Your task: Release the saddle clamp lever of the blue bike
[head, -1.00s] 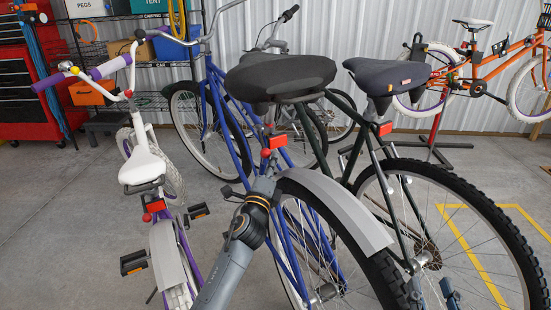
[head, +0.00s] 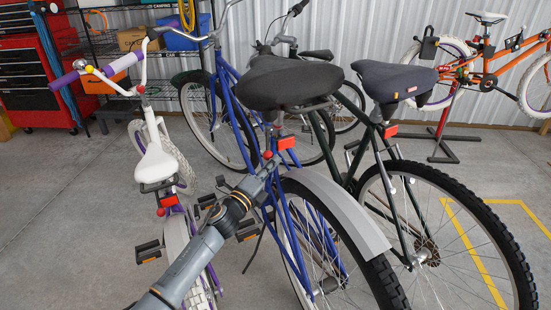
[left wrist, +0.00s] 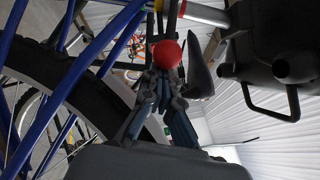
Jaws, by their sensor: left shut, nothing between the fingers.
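The blue bike (head: 232,118) stands in the middle with a dark saddle (head: 290,82), which shows at the upper right of the left wrist view (left wrist: 282,42). Below the saddle at the seat post is the clamp lever's red ball knob (head: 267,155); it also shows in the left wrist view (left wrist: 167,54). My left gripper (head: 268,172) is shut and empty. In the left wrist view its fingertips (left wrist: 165,78) are right at the underside of the knob; I cannot tell whether they touch. The lever's arm is mostly hidden. My right gripper is out of view.
A white and purple bike (head: 155,165) stands close on the left, a dark green bike (head: 385,150) close on the right. The blue bike's rear fender (head: 340,207) lies just right of my left gripper. An orange bike (head: 490,68) is on a stand behind. Open floor lies at far left.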

